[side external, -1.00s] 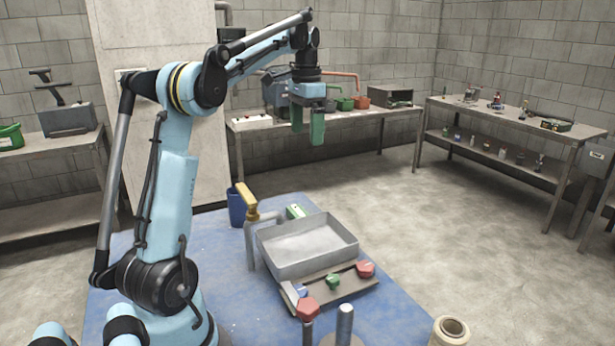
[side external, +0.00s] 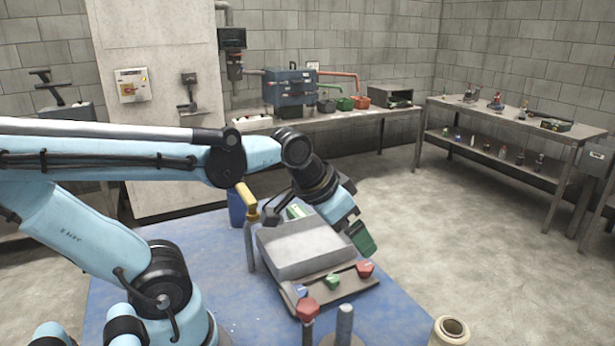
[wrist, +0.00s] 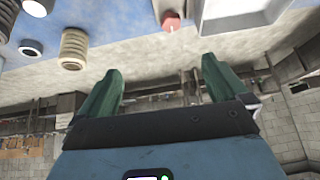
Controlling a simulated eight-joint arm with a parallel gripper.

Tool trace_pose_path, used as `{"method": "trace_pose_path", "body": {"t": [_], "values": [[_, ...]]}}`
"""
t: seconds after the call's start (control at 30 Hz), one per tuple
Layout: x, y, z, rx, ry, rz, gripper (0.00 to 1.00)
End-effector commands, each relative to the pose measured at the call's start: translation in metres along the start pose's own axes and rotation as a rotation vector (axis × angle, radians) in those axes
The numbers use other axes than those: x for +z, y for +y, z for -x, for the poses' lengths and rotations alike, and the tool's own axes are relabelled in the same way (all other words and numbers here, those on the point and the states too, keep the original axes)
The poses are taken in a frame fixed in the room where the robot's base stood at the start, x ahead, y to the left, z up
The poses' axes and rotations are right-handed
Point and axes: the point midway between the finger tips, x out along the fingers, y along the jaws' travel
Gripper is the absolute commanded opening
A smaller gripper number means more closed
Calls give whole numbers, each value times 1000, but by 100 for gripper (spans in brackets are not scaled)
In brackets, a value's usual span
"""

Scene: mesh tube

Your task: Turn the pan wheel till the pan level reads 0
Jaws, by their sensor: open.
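A grey rectangular pan (side external: 290,262) stands on the blue table, with a sloped panel along its front. Blue (side external: 301,291), green (side external: 333,281) and red (side external: 365,269) knobs sit on that panel. A larger red wheel (side external: 308,309) stands on a post in front. I cannot tell which one is the pan wheel. My gripper (side external: 365,252) has green fingers, is open and empty, and is tilted above the pan's right end near the red knob. The wrist view shows the fingers apart (wrist: 160,78), with a red knob (wrist: 171,21) beyond them. No level reading is legible.
A brass-topped tap (side external: 248,205) and a blue bin (side external: 236,208) stand behind the pan. A grey post (side external: 345,322) and a ribbed spool (side external: 450,330) stand in front. The floor to the right is clear.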

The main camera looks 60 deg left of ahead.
Motion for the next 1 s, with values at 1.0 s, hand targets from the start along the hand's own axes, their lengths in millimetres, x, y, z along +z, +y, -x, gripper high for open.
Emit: {"method": "trace_pose_path", "body": {"t": [1.0], "values": [[23, 18, -10, 31, 56, 11, 100]]}}
